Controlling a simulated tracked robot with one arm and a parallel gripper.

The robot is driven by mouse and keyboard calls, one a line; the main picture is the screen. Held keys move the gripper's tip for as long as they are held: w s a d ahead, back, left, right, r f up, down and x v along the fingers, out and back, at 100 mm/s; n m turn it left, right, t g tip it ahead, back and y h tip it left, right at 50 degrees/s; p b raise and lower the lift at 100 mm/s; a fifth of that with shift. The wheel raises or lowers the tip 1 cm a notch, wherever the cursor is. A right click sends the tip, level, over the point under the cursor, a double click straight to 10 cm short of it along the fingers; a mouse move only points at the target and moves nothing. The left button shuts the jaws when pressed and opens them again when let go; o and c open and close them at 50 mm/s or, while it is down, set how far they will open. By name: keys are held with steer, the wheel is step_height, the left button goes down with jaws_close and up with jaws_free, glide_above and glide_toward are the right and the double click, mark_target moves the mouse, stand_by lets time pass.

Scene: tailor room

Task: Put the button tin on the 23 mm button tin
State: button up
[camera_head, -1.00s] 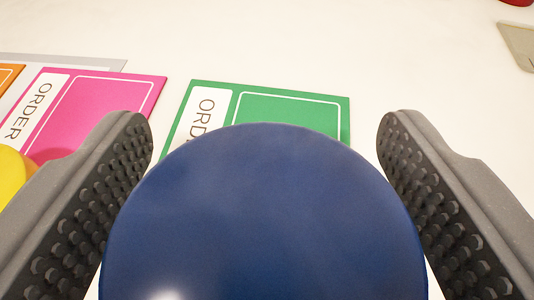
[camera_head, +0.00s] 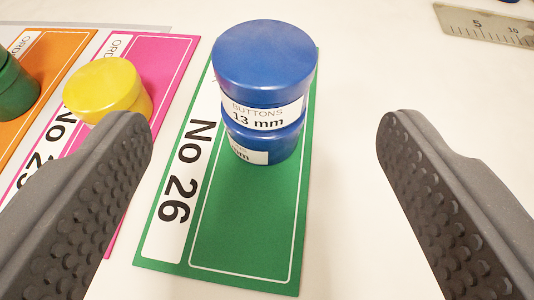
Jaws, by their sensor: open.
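A blue button tin (camera_head: 263,65) labelled "BUTTONS 13 mm" sits on top of another blue tin (camera_head: 272,141), roughly lined up with it. The lower tin's label is partly hidden and shows only "mm", so its size cannot be read. The stack stands upright on the green order card (camera_head: 245,225) marked "No 26", toward its far end. My gripper (camera_head: 265,120) is open and empty, its two fingers in the near foreground, wide apart and clear of both tins.
A yellow tin (camera_head: 105,88) stands on the pink card (camera_head: 172,60) to the left. A green tin (camera_head: 14,90) stands on an orange card (camera_head: 52,62) at the far left. A metal ruler (camera_head: 485,24) lies at the far right. The white table (camera_head: 370,70) right of the stack is clear.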

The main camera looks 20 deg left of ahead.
steer(key=d+r+m+t+h, duration=0.1)
steer(key=d+r+h, duration=0.1)
steer(key=d+r, duration=0.6)
steer(key=d+r+m+t+h, duration=0.1)
steer(key=d+r+h, duration=0.15)
steer(key=r, duration=0.95)
steer(key=s+d+r+m, duration=0.1)
steer(key=s+d+r, duration=0.2)
steer(key=s+r, duration=0.3)
steer(key=s+d+r+m+t+h, duration=0.1)
steer(key=s+d+r+m, duration=0.1)
steer(key=s+r, duration=0.5)
step_height(320, 180, up, 7)
steer(key=shift+s+d+f, duration=0.15)
steer(key=shift+s+d, duration=0.05)
steer(key=shift+d, duration=0.25)
